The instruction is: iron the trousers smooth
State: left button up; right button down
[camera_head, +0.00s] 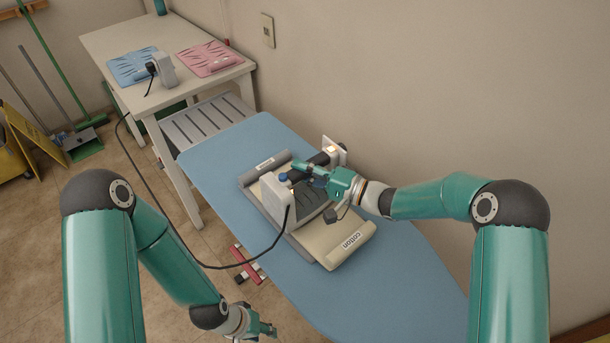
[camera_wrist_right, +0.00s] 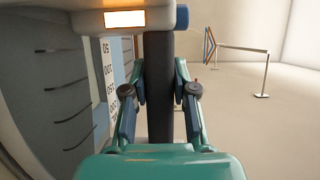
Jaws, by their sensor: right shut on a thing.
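The blue ironing board (camera_head: 215,160) runs from the upper middle to the lower right. On it lies a beige, flat item (camera_head: 335,242) with a "cotton" label; I cannot tell whether it is the trousers. Over it is a pale, iron-like appliance (camera_head: 272,198) with a dark handle, a blue knob and a black cord. My right gripper (camera_head: 312,174) is shut on the dark handle (camera_wrist_right: 159,100); its fingers press from both sides in the right wrist view (camera_wrist_right: 160,92). I cannot tell whether the appliance touches the cloth. My left gripper (camera_head: 262,328) hangs low beside the board, its opening unclear.
A white table (camera_head: 140,45) at the back left holds a blue patterned piece (camera_head: 128,68), a pink patterned piece (camera_head: 210,58) and a plug unit (camera_head: 163,70). The cord (camera_head: 160,185) loops over the floor side. A wall (camera_head: 400,80) stands close behind the board.

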aim_at(269, 188)
jog(key=shift+s+a, duration=1.65)
jog(key=shift+a, duration=0.1)
jog(key=shift+s+a+r, duration=0.2)
jog(key=shift+s+a, duration=1.25)
jog(key=shift+a, duration=0.05)
jog(key=shift+w+d, duration=1.2)
jog(key=shift+w, duration=0.05)
jog(key=shift+w+d+f, duration=0.1)
jog(key=shift+w+d, duration=1)
jog(key=shift+d, duration=0.05)
jog(key=shift+a, duration=0.1)
jog(key=shift+s+x, duration=0.2)
jog(key=shift+x, duration=0.7)
jog(key=shift+s+x, duration=0.2)
jog(key=shift+x, duration=0.75)
